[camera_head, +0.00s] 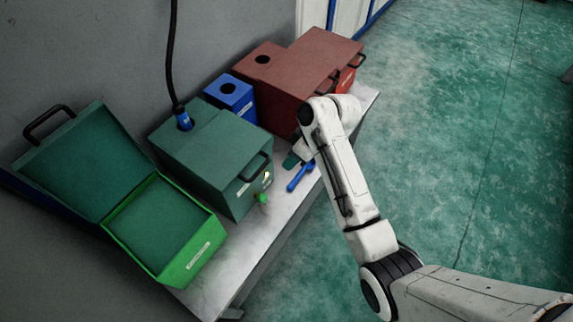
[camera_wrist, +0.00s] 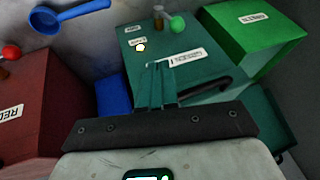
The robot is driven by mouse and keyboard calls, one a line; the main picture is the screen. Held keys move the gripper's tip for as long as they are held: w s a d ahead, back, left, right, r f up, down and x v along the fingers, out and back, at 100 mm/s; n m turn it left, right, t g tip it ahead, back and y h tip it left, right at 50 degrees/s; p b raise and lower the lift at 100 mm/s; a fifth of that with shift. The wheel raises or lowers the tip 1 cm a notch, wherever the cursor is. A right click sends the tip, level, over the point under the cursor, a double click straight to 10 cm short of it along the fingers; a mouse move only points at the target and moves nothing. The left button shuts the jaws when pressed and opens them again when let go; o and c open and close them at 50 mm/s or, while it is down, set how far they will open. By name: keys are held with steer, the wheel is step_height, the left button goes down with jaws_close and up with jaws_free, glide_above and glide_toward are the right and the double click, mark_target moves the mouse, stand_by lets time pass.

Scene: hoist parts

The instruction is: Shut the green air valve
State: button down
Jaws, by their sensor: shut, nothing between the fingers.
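The green unit (camera_head: 215,155) stands mid-bench with a carry handle and white labels on its front. It also shows in the wrist view (camera_wrist: 190,82). Its valve has a round green knob (camera_head: 262,198) low on the front, beside a brass stem; the knob also shows in the wrist view (camera_wrist: 177,24). A small bright yellow-white light (camera_wrist: 140,47) sits beside the knob. My gripper (camera_head: 291,161) is to the right of the green unit in the head view. In the wrist view its teal fingers (camera_wrist: 160,66) are together, empty, in front of the unit and apart from the knob.
An open green box (camera_head: 190,262) stands left, a blue box (camera_head: 235,98) and red units (camera_head: 285,88) stand behind right. A blue ring-ended tool (camera_wrist: 70,15) lies near the bench (camera_head: 215,286) edge. A black hose (camera_head: 170,55) enters the green unit's top. Floor is clear at right.

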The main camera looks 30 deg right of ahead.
mark_target(263, 199)
steer(key=shift+d, duration=0.1)
stand_by(0.3)
steer(key=shift+s+d+f+m+y+b, duration=0.2)
steer(key=shift+d+f+m+b, duration=0.45)
steer(key=shift+b, duration=0.45)
steer(key=shift+s+d+f+m+y+b, duration=0.25)
steer(key=shift+d+m+b, duration=0.2)
steer(key=shift+d+b, duration=0.45)
steer(key=shift+w+a, duration=0.1)
steer(key=shift+a, duration=0.1)
steer(key=s+a+r+x, duration=0.1)
steer(key=a+x, duration=0.1)
steer(key=x, duration=1)
steer(key=shift+a+f, duration=0.25)
steer(key=shift+a, duration=0.1)
steer(key=shift+a+r+t, duration=0.1)
steer(key=shift+t, duration=0.2)
